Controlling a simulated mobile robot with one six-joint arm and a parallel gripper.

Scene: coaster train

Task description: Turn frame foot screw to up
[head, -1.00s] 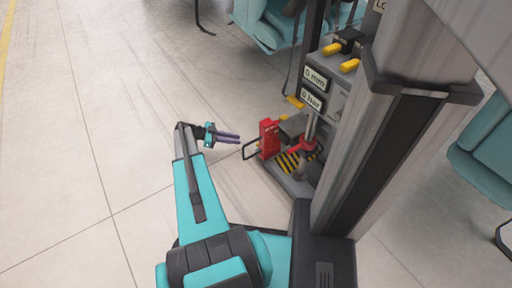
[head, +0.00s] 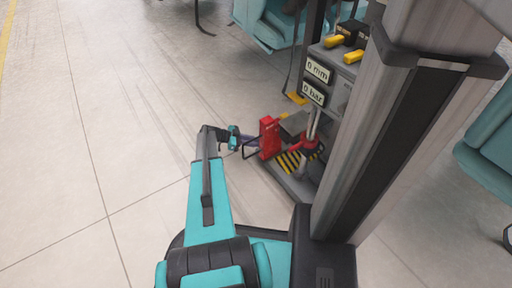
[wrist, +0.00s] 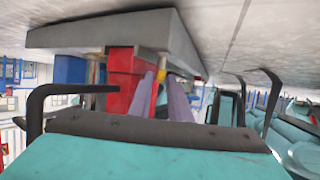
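In the head view, a red upright block (head: 269,138) stands at the near left corner of the machine's foot. A red collar (head: 311,146) sits on a thin upright post beside it. I cannot tell which part is the frame foot screw. My gripper (head: 248,140) points right at the red block, its purple fingertips close to it; contact is unclear. In the wrist view, the two purple fingers of my gripper (wrist: 162,84) are apart, with red block (wrist: 123,80) parts behind and left of them. I see nothing clearly held.
The machine has "0 mm" (head: 317,69) and "0 bar" (head: 313,94) displays, yellow-handled levers (head: 353,56) and a yellow-black striped plate (head: 287,161). Teal seats (head: 275,25) stand behind. Tiled floor (head: 100,120) at left is clear.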

